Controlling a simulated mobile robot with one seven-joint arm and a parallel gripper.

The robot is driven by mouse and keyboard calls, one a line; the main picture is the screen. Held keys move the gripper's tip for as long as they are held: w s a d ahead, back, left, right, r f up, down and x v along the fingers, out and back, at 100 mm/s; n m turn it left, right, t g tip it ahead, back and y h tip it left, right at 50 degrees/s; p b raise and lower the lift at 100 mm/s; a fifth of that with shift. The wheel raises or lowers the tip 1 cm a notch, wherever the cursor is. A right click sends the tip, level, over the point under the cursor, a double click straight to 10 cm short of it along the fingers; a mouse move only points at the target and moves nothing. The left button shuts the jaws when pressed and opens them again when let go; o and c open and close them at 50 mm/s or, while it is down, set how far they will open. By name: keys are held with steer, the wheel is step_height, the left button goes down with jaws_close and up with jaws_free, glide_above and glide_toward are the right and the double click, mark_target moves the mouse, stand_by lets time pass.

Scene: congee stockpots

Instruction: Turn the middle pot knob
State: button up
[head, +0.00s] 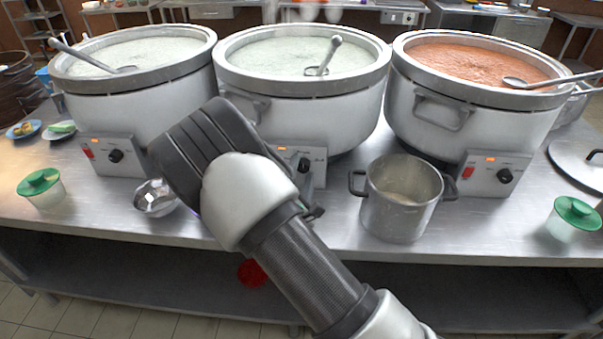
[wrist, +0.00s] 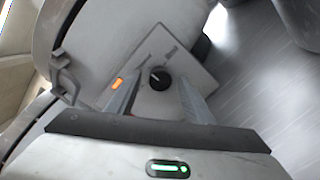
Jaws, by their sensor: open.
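The middle pot (head: 330,115) is a large grey-white stockpot of pale congee, with a ladle in it. Its control panel (head: 318,158) is partly hidden behind my arm in the head view. The black round middle pot knob (head: 303,165) shows at the arm's edge. In the wrist view the knob (wrist: 159,79) is in clear sight on the tilted panel, beside a lit orange indicator (wrist: 118,83). My gripper (wrist: 159,94) is open and empty, facing the panel. Its fingers appear on either side of the knob; I cannot tell how near they are or whether they touch.
A small steel pot (head: 400,205) stands right of the middle panel, and a shiny metal bowl (head: 155,198) lies left. The left pot (head: 140,85) and right pot (head: 460,115) have similar panels. Green-lidded containers (head: 40,188) stand near the table's front. Bare tabletop (head: 500,222) shows at right.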

steer(key=c, duration=1)
steer(key=shift+c, duration=0.2)
steer(key=shift+n, duration=0.3)
steer(key=n+p, duration=0.2)
steer(key=n, duration=0.4)
steer(key=shift+n+t+p, duration=0.3)
steer(key=shift+n+p, duration=0.05)
steer(key=shift+n, duration=0.05)
steer(key=n+p, duration=0.1)
steer(key=n, duration=0.2)
steer(key=shift+n+y, duration=0.3)
steer(key=shift+d+f+n+p, duration=0.15)
steer(key=shift+n+p, duration=0.8)
steer(key=shift+n, duration=0.75)
steer(key=shift+y, duration=0.3)
steer(key=o, duration=1)
